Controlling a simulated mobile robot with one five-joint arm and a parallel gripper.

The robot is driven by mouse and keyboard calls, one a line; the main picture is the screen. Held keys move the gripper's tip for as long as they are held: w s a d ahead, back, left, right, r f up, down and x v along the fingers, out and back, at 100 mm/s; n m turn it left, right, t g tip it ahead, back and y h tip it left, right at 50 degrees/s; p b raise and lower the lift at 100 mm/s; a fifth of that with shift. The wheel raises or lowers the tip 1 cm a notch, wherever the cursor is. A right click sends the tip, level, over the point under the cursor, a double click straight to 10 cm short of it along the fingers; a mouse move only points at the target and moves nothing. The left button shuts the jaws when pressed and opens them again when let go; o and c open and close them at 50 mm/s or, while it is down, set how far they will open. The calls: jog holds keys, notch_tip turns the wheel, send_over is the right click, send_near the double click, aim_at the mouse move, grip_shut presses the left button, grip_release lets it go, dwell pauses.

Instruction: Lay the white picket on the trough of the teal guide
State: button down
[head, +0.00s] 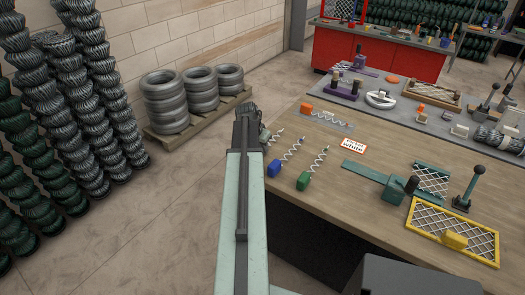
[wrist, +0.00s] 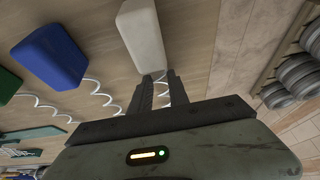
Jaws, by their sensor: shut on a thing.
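The white picket shows in the wrist view as a white block (wrist: 142,35) with a pale wire coil. My gripper (wrist: 159,76) has its two dark fingers closed around the picket at the near end of the white block, with coil showing between them. In the head view my arm hides most of the white block, and a zigzag wire (head: 276,133) shows just right of my gripper end. The teal guide (head: 365,172) is a flat strip with a block on the wooden table, well right of my gripper. I cannot make out its trough clearly.
A blue-handled coil (head: 273,168) and a green-handled coil (head: 303,181) lie on the table near my gripper. A card reading "white" (head: 353,146) lies beyond them. A yellow-framed mesh (head: 455,230) is at the right. Stacked tyre-like coils (head: 165,100) stand on the floor at left.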

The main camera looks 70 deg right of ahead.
notch_tip(320, 180, up, 10)
jog(key=p, duration=1)
jog(key=shift+s, duration=0.1)
